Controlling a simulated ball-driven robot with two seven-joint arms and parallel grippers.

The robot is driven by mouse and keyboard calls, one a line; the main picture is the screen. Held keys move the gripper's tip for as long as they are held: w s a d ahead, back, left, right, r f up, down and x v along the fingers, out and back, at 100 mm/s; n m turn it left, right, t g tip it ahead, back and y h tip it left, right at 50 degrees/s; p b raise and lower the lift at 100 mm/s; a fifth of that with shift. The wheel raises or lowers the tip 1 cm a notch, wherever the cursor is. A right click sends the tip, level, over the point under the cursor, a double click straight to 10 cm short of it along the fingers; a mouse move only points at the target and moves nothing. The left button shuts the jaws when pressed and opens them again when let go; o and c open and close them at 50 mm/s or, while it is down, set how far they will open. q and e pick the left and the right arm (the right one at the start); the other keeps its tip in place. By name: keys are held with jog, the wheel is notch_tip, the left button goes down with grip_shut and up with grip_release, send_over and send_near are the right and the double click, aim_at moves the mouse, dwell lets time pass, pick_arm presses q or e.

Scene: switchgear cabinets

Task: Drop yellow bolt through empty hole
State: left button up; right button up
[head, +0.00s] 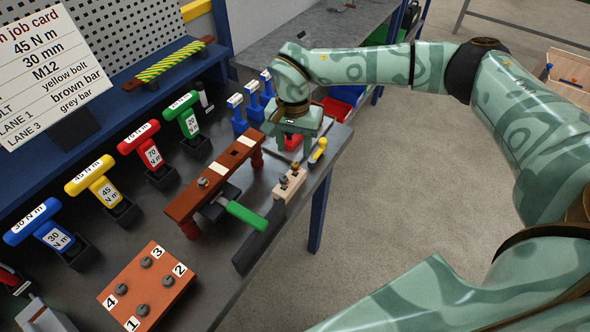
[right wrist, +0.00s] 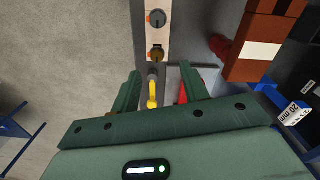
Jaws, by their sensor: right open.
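The yellow bolt (head: 319,149) is at the table's right edge, near the end of a light wooden rack (head: 286,189). In the right wrist view the yellow bolt (right wrist: 152,92) shows between the fingers of my right gripper (right wrist: 160,88), which is open and apart from it. In the head view my right gripper (head: 298,140) points down just left of the bolt, its fingers partly hidden. A brown bar (head: 218,176) with white marks stands on red posts; a dark spot on its top may be a hole. My left gripper is not in view.
A green-handled tool (head: 247,216) lies by the bar. Coloured T-handled tools (head: 92,181) stand along the back left. A brown numbered block (head: 147,286) sits at the front. Blue tools (head: 252,101) and a red bin (head: 337,108) are behind my right gripper. Floor is open at right.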

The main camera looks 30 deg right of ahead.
aim_at(295, 164)
notch_tip(295, 164, down, 7)
jog(key=shift+s+d+f+b, duration=0.1)
jog(key=shift+s+b, duration=0.05)
jog(key=shift+b, duration=0.2)
grip_shut()
